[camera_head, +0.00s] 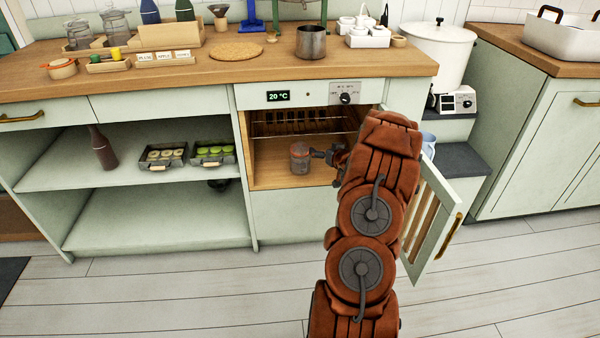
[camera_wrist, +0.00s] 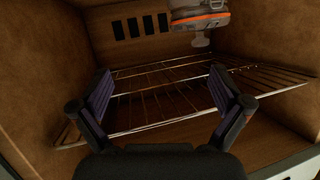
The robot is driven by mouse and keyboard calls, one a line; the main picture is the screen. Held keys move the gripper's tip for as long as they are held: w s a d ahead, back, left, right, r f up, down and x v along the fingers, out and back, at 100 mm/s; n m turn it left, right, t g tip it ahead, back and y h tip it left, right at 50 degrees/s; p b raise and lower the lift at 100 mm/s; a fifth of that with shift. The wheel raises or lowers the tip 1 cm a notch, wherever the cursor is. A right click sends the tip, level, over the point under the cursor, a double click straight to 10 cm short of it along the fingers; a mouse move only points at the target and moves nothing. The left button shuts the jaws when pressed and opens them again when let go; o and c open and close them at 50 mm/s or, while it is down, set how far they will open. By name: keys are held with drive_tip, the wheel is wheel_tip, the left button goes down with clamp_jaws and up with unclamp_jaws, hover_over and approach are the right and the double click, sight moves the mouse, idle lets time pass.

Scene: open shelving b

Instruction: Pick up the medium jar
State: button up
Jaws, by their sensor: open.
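A clear glass jar (camera_head: 300,158) with a reddish band near its top stands on the wooden floor of the open oven-like compartment (camera_head: 264,176) in the head view. My gripper (camera_head: 322,155) is just right of it; my arm hides part of the compartment. In the wrist view my gripper (camera_wrist: 160,76) is open, with nothing between its fingers. Part of a glass object with an orange band (camera_wrist: 200,19), apparently this jar, shows at the top edge, beyond the fingers and cut off by the frame.
A wire rack (camera_head: 300,122) spans the compartment above the jar; it also shows behind the fingers (camera_wrist: 160,105). The compartment's door (camera_head: 432,215) stands open at right. Two glass jars (camera_head: 78,36) (camera_head: 115,24) stand on the counter. Shelves at left hold a bottle (camera_head: 102,148) and trays (camera_head: 163,157).

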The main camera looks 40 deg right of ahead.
sight(301, 146)
drive_tip(key=shift+w+a+f+n+t+y+b, duration=0.35)
drive_tip(key=shift+w+a+f+n+t+b, duration=0.25)
drive_tip(key=shift+w+b, duration=0.65)
drive_tip(key=shift+w+a+f+n+t+y+b, duration=0.25)
drive_tip(key=shift+w+a+n+t+y+b, duration=0.3)
drive_tip(key=shift+w+t+b, duration=0.7)
drive_tip(key=shift+w+a+f+n+t+y+b, duration=0.2)
drive_tip(key=shift+w+a+f+n+t+b, duration=0.45)
drive_tip(key=shift+b, duration=1)
drive_tip(key=w, duration=0.1)
drive_tip(key=w+d+b, duration=0.1)
drive_tip(key=w, duration=0.2)
drive_tip(key=shift+w+d+f+b, duration=0.1)
drive_tip(key=shift+d+f+b, duration=0.05)
drive_tip(key=shift+d+b, duration=0.25)
drive_tip(key=shift+w+d, duration=0.1)
drive_tip(key=shift+w, duration=0.4)
drive_tip(key=c, duration=1.8)
